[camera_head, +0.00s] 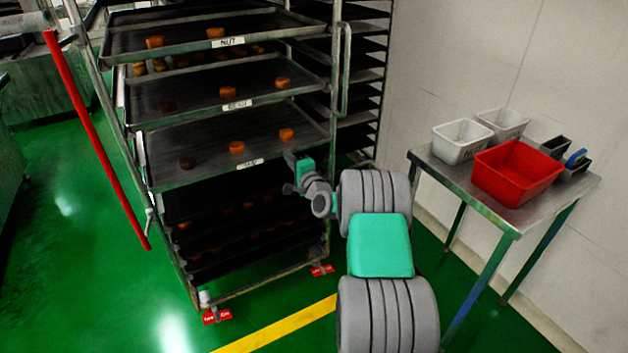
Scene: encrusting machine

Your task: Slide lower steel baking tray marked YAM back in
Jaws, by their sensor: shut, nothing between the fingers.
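The lower steel baking tray (205,152) sits in the tall rack and juts out towards me. A small white label (250,164) is on its front edge; its lettering is too small to read surely. Several round brown and orange pastries rest on it. My gripper (291,172) is at the right part of this tray's front edge, close to it. It is shut and empty. I cannot tell whether it touches the tray.
Two more trays jut out above: a middle one (190,104) and a top one labelled NUT (180,36). Darker trays fill the rack below. A red bar (95,135) stands at left. A steel table (440,170) with a red bin (515,172) and white tubs (462,140) is at right.

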